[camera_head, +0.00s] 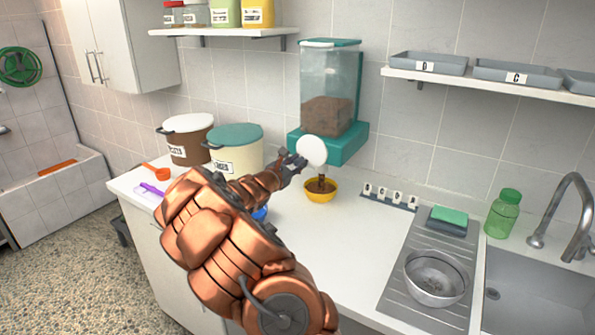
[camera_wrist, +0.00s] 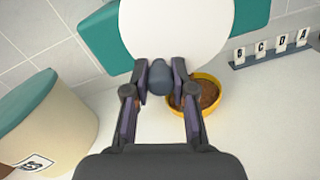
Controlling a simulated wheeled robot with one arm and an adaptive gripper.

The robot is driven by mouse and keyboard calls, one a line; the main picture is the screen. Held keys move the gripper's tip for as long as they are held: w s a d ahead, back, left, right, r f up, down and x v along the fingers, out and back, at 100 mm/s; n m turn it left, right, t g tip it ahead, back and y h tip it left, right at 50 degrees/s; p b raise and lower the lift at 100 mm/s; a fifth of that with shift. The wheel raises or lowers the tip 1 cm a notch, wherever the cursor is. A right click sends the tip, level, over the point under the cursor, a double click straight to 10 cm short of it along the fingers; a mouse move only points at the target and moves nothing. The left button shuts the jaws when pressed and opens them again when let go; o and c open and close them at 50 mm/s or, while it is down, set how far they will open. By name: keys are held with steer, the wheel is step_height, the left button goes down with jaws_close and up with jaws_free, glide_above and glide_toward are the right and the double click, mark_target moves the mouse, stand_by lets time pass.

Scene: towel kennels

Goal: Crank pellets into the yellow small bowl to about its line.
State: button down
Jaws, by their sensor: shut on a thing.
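The teal dispenser (camera_head: 327,92) is mounted on the wall, its clear hopper partly filled with brown pellets (camera_head: 326,112). Its round white crank disc (camera_head: 312,150) faces me and fills the top of the wrist view (camera_wrist: 178,25). My gripper (camera_head: 291,163) is shut on the dark crank knob (camera_wrist: 159,80) in front of the disc. The yellow small bowl (camera_head: 320,197) stands on the counter under the dispenser outlet. Brown pellets fall in a stream into it, and pellets (camera_wrist: 204,94) cover its inside. I cannot make out its line.
Two lidded bins, a brown one (camera_head: 190,146) and a cream one with a teal lid (camera_head: 238,163), stand left of the dispenser. A row of letter tags (camera_head: 390,196), a steel bowl (camera_head: 436,277) and a green bottle (camera_head: 503,214) are to the right. A blue object (camera_head: 260,214) is mostly hidden by my arm.

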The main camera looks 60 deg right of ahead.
stand_by(0.3)
steer(key=c, duration=1)
jaws_free()
steer(key=shift+r, duration=0.1)
steer(key=shift+o, duration=0.2)
steer(key=shift+a, duration=0.1)
steer(key=a, duration=1.2)
steer(key=shift+m, duration=0.3)
